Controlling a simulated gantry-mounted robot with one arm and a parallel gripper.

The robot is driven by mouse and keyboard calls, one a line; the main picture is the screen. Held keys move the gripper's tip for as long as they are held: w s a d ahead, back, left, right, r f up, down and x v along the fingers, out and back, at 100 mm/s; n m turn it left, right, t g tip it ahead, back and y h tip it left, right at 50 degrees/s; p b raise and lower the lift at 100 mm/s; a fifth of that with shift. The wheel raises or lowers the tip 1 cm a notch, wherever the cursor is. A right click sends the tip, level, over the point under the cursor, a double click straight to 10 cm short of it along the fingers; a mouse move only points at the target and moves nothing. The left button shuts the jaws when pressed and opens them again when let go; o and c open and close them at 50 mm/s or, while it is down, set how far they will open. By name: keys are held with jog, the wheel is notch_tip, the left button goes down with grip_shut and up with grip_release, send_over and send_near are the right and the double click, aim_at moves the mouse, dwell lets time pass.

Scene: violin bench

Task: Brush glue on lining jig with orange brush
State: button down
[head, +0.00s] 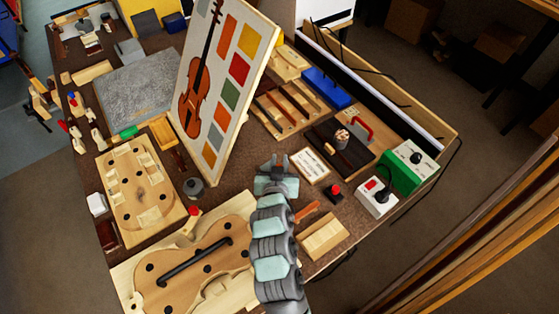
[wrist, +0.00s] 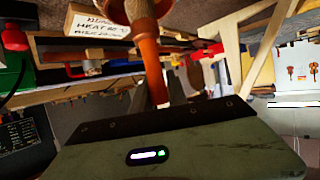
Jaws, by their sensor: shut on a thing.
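My gripper (head: 277,163) is over the middle of the bench, just right of the picture board's foot. In the wrist view an orange handle, seemingly the orange brush (wrist: 150,55), stands out from the gripper's dark edge, held. Its bristles cannot be made out. A violin-shaped wooden form with a black bar (head: 225,262) lies at the front left, below and left of the gripper. A second wooden form with pale blocks and dark holes (head: 120,168) lies farther left. I cannot tell which is the lining jig.
The tall picture board (head: 228,75) stands close behind my gripper. A small dark pot (head: 194,187) is to the left. A lettered card (head: 311,166), a red-knobbed item (head: 334,191), an orange piece (head: 307,211), a wooden block (head: 323,236) and a green box (head: 408,166) are to the right.

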jog(key=shift+f, duration=0.65)
dwell(1.1)
notch_tip(320, 180, up, 7)
jog(key=p, duration=0.3)
jog(key=shift+r, duration=0.15)
dwell(0.4)
dwell(0.4)
